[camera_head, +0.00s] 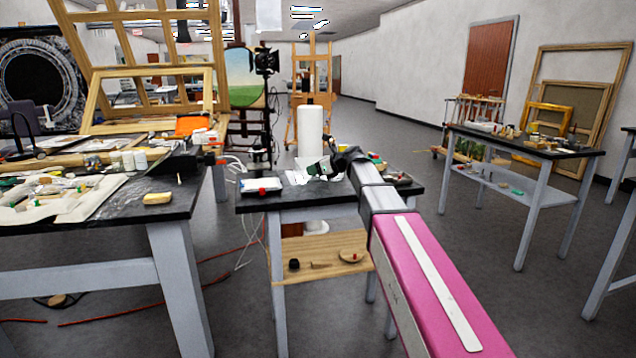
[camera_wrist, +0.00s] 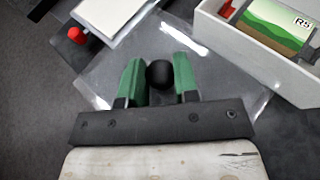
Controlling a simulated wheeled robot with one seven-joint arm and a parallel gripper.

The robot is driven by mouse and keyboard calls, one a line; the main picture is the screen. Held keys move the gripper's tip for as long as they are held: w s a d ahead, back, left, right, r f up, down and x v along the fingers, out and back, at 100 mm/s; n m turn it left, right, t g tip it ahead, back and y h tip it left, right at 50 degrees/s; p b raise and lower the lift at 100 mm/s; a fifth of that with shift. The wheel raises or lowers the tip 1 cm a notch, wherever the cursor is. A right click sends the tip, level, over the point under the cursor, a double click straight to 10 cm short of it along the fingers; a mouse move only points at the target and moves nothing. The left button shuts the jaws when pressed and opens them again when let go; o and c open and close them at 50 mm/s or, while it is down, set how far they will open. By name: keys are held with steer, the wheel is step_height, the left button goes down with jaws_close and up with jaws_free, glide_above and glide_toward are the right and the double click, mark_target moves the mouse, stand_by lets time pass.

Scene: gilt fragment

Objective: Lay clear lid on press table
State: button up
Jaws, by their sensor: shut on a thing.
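My gripper (camera_head: 328,167) is over the small black-topped table (camera_head: 305,199) in the middle of the head view; I take this as the press table. In the wrist view my gripper's green fingers (camera_wrist: 159,82) are shut on a round black knob (camera_wrist: 158,73). The knob belongs to the clear lid (camera_wrist: 222,72), a see-through sheet spreading out on both sides below the fingers. Its edges show as bright glints. In the head view the lid is hard to make out among white glints. I cannot tell whether it touches the tabletop.
A white-topped block (camera_wrist: 115,14) with a red knob (camera_wrist: 76,35) and a white open box (camera_wrist: 238,40) holding a green card (camera_wrist: 275,27) flank the lid. A white cylinder (camera_head: 310,130) stands behind. A cluttered workbench (camera_head: 110,220) is left; another table (camera_head: 525,145) is right.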

mark_target(318, 190)
steer(key=shift+w+d+f, duration=0.25)
steer(key=shift+d+f, duration=0.2)
steer(key=shift+d, duration=0.2)
steer(key=shift+f, duration=2)
steer(key=shift+f, duration=0.1)
steer(key=o, duration=0.9)
steer(key=shift+o, duration=0.2)
steer(key=shift+s+d+r, duration=0.1)
steer(key=shift+d+r, duration=0.1)
steer(key=v, duration=1.1)
steer(key=shift+s+d+r, duration=0.1)
steer(key=shift+d, duration=0.15)
